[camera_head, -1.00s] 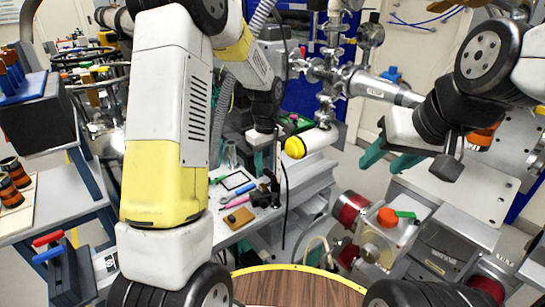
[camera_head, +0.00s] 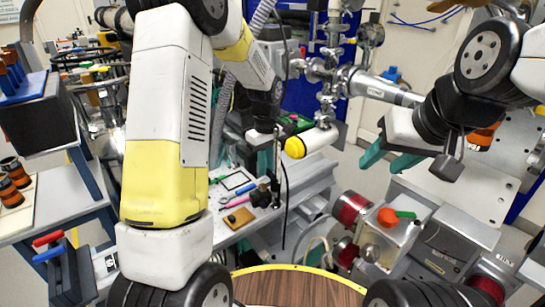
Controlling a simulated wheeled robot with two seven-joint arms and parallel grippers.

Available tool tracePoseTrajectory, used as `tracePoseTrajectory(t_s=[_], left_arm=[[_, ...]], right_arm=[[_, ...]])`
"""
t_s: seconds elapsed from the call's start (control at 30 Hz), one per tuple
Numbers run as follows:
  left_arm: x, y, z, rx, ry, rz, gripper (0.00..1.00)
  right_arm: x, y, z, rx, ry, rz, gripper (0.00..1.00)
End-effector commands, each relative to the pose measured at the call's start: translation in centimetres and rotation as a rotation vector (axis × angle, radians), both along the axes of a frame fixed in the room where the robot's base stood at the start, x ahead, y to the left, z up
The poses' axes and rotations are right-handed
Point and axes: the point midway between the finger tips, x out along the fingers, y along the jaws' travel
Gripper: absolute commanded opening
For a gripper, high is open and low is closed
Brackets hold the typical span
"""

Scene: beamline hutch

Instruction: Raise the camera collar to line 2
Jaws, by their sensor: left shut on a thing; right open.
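My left gripper (camera_head: 264,139) is beyond my large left arm, beside a thin upright post (camera_head: 277,165) at the back of the bench. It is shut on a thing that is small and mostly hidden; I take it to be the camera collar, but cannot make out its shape. The scale line marks cannot be read from here. A small dark block (camera_head: 262,196) sits at the foot of the post. My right gripper (camera_head: 380,166) is open and empty, its two teal fingers apart, right of the yellow-capped white cylinder (camera_head: 296,148).
The bench (camera_head: 228,233) carries a tan pad (camera_head: 238,217), a black-framed card (camera_head: 234,181) and pens. Steel vacuum pipes (camera_head: 372,86) stand behind. A grey machine with an orange knob (camera_head: 387,217) is at right.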

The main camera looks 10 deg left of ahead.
Motion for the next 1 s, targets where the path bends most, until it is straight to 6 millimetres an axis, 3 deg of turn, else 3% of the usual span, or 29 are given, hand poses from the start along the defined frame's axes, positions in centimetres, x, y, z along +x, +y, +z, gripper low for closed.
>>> tracePoseTrajectory(t_s=[0.77,1.0], left_arm=[[0.1,0.0,0.1,-0.001,-0.003,0.0,0.0],[0.2,0.0,3.0,-0.001,-0.008,0.002,0.0]], right_arm=[[0.0,0.0,0.0,0.0,0.0,0.0,0.46],[0.0,0.0,0.0,0.0,0.0,0.0,0.46]])
